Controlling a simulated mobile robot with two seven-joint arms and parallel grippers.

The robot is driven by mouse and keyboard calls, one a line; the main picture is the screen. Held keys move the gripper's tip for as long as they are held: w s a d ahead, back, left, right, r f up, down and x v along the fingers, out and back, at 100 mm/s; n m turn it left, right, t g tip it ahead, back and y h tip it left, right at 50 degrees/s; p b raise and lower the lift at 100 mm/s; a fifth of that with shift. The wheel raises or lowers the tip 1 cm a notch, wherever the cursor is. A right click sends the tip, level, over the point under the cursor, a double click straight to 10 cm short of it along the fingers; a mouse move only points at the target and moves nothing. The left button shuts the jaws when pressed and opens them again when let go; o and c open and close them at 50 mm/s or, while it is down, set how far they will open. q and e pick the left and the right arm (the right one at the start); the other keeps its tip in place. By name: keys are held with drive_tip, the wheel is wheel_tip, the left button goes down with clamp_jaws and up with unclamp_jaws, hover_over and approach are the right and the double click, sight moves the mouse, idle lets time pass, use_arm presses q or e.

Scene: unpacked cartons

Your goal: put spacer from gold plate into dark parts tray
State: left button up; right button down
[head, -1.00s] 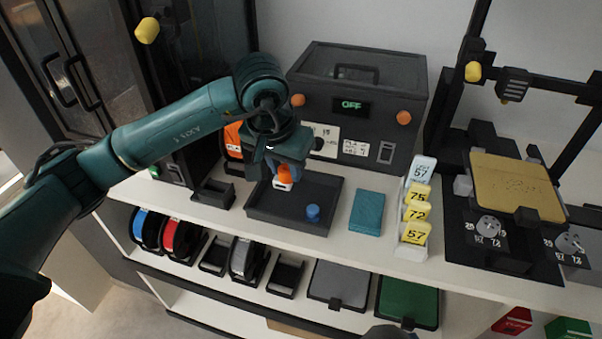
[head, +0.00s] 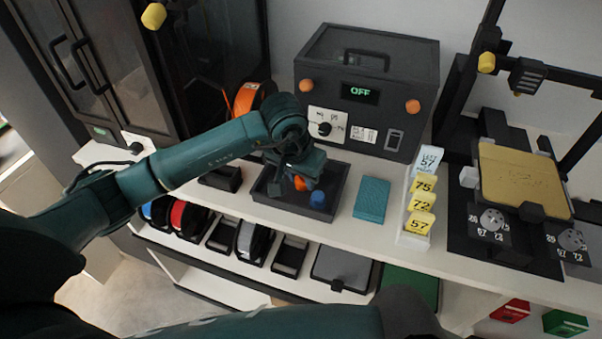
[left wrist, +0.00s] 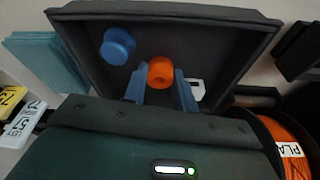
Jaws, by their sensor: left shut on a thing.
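The orange spacer (head: 300,183) is in my left gripper (head: 303,180), over the inside of the dark parts tray (head: 285,207). In the left wrist view the blue fingers of the left gripper (left wrist: 160,88) are on either side of the spacer (left wrist: 160,71), shut on it. The tray (left wrist: 232,45) fills the upper middle there. Whether the spacer touches the tray floor is not clear. A blue knobbed part (head: 318,200) lies in the tray beside the gripper. The gold plate (head: 522,178) at the right looks bare. My right gripper is out of view.
A dark box with an OFF display (head: 365,95) stands behind the tray. A teal block (head: 371,200) and a stand of number cards (head: 413,232) are to its right. An orange spool (head: 246,100) is behind left. Spools and bins fill the lower shelf.

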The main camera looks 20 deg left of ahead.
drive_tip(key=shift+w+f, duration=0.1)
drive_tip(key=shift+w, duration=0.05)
use_arm(q)
drive_tip(key=shift+f+b, duration=0.2)
drive_tip(key=shift+b, duration=0.15)
drive_tip(key=o, duration=0.9)
drive_tip(key=shift+r, duration=0.1)
drive_tip(key=shift+o, duration=0.2)
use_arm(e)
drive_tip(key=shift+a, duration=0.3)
use_arm(q)
drive_tip(key=shift+r+p, duration=0.2)
drive_tip(key=shift+p, duration=0.2)
drive_tip(key=shift+r, duration=0.3)
drive_tip(key=b+v, duration=0.1)
drive_tip(key=v, duration=1)
drive_tip(key=shift+r, duration=0.2)
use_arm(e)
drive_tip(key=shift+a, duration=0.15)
